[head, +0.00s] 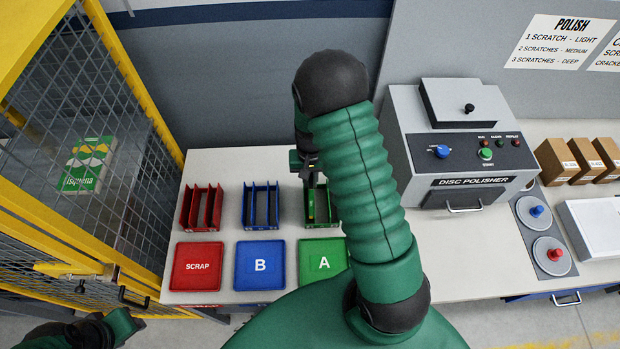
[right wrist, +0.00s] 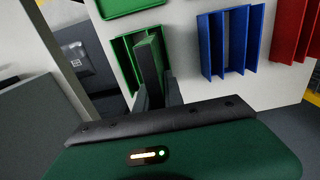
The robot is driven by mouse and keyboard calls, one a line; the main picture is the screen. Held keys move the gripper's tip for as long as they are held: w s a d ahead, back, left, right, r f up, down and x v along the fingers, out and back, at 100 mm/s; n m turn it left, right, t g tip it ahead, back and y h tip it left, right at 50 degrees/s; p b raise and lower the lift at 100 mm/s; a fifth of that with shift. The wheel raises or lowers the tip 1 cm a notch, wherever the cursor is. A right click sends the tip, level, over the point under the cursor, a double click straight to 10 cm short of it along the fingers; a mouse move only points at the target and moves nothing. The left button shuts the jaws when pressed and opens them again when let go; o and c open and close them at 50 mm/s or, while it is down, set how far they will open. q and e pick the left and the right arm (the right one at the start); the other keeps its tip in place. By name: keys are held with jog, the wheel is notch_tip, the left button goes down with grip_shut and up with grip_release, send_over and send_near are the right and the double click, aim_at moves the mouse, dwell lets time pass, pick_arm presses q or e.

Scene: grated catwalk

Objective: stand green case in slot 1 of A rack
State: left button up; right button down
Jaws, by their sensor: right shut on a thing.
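The green A rack (head: 324,222) stands on the bench behind the green tray marked A (head: 322,262); it also shows in the right wrist view (right wrist: 122,58). My right gripper (head: 310,177) is above the rack's left part in the head view. In the right wrist view its fingers (right wrist: 157,92) are shut on the narrow green case (right wrist: 150,62). The case is upright, edge-on, among the rack's dividers. Whether its bottom touches the rack floor is hidden. Slot numbers are not readable. My left arm's end (head: 122,324) is low at the left, its jaws unclear.
The blue rack (head: 261,206) and red rack (head: 202,208) stand left of the A rack, with blue (head: 259,279) and red SCRAP (head: 197,280) trays in front. A disc polisher (head: 455,145) stands right. A yellow-framed mesh fence (head: 130,60) borders the left side.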

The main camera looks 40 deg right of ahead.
jog(key=shift+f+b, duration=1.65)
jog(key=shift+f, duration=0.75)
jog(key=c, duration=1.4)
grip_release()
jog(key=shift+o, duration=0.5)
jog(key=o, duration=0.3)
jog(key=shift+o, duration=0.2)
